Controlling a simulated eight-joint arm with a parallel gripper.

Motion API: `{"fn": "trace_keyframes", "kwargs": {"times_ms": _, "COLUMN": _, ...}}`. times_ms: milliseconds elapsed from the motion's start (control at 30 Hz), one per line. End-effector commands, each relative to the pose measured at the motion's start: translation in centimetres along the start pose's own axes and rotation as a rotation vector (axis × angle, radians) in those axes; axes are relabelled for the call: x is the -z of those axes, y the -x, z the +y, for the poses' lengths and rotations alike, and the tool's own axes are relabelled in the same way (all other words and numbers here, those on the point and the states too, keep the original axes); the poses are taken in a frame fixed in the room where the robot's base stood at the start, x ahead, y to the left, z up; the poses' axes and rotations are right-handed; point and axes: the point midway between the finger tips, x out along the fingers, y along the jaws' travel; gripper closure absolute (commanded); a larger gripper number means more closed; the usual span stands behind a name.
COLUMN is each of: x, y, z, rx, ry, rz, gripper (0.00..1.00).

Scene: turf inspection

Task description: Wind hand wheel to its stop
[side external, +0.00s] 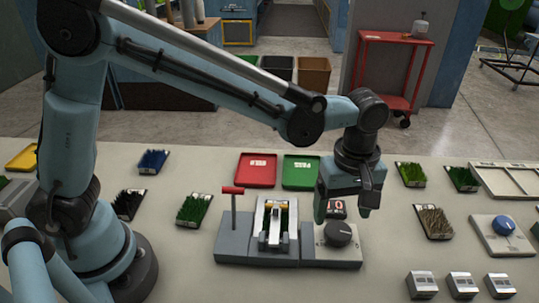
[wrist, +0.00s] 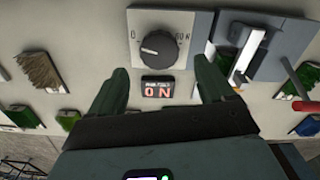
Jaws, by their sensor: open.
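A round black dial (side external: 338,234) sits on the grey block at the right end of the fixture. A blue round knob (side external: 503,225) is on a pale plate at the far right. No part is labelled as the hand wheel. My gripper (side external: 345,208) is open and empty, pointing down just behind the black dial.
The fixture (side external: 238,247) has a red-handled lever (side external: 233,191) and a middle clamp (side external: 274,225) by green turf. A red tray (side external: 256,170) and a green tray (side external: 300,172) lie behind. Turf samples and small grey blocks (side external: 422,284) lie around. Bare table shows in front.

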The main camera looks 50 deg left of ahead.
Motion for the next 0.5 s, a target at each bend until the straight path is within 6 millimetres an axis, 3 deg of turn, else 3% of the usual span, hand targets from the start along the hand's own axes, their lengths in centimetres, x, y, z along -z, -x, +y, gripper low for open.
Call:
{"fn": "trace_keyframes", "kwargs": {"times_ms": 200, "x": 0.0, "y": -3.2, "z": 0.0, "rx": -0.001, "ry": 0.000, "rz": 0.000, "gripper": 0.19}}
{"fn": "trace_keyframes", "kwargs": {"times_ms": 500, "x": 0.0, "y": -4.7, "z": 0.0, "rx": -0.001, "ry": 0.000, "rz": 0.000, "gripper": 0.19}}
